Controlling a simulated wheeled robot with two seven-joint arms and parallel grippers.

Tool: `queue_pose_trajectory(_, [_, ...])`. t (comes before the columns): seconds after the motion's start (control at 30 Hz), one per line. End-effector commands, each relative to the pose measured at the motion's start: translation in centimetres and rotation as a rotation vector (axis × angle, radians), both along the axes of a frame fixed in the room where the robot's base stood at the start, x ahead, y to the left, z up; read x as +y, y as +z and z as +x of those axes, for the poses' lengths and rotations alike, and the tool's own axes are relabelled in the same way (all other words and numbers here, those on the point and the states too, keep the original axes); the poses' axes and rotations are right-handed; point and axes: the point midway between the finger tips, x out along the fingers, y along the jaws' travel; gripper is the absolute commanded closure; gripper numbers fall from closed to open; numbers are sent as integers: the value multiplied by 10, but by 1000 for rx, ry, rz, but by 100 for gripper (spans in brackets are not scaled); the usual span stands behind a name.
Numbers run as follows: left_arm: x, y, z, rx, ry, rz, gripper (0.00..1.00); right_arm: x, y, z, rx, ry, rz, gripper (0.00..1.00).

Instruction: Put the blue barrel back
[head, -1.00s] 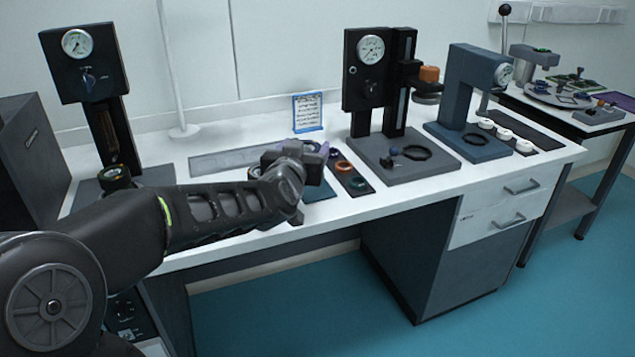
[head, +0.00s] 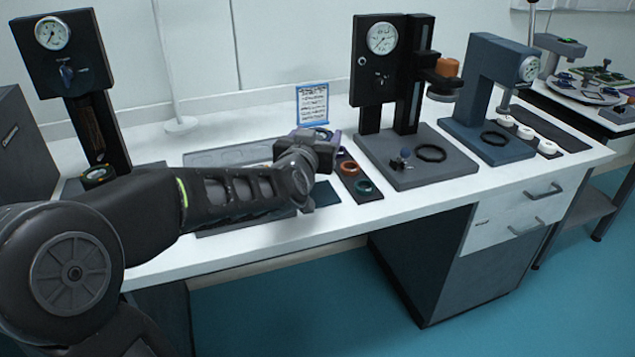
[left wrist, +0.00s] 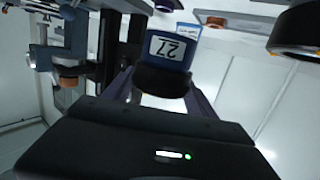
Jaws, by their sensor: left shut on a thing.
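The blue barrel (left wrist: 172,48) shows in the left wrist view with a white label reading 27 and a dark lower part. My left gripper (left wrist: 163,92) is shut on it, with a finger on each side. In the head view my left gripper (head: 318,158) is above the white bench, in front of the small notice and left of the strip of coloured rings. The barrel cannot be made out there, hidden by the gripper. My right gripper is not in view.
A dark strip (head: 368,197) holds coloured rings. A black gauge stand (head: 374,90) and a blue-grey press (head: 482,75) stand right; another gauge stand (head: 75,85) stands left.

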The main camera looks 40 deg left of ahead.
Motion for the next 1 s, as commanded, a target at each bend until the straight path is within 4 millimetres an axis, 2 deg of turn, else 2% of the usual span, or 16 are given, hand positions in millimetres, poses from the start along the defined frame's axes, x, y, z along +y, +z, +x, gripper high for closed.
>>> queue_pose_trajectory(0.03, [0,-14,0,3,-1,0,89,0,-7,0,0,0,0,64])
queue_pose_trajectory(0.2, [-1,-42,0,2,-2,0,89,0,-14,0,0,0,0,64])
queue_pose_trajectory(0.6, [0,-49,0,-1,-1,0,89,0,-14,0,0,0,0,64])
queue_pose_trajectory(0.87, [0,-82,0,2,0,-1,89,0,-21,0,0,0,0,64])
queue_pose_trajectory(1.0, [0,-85,0,-2,-1,1,89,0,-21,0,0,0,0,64])
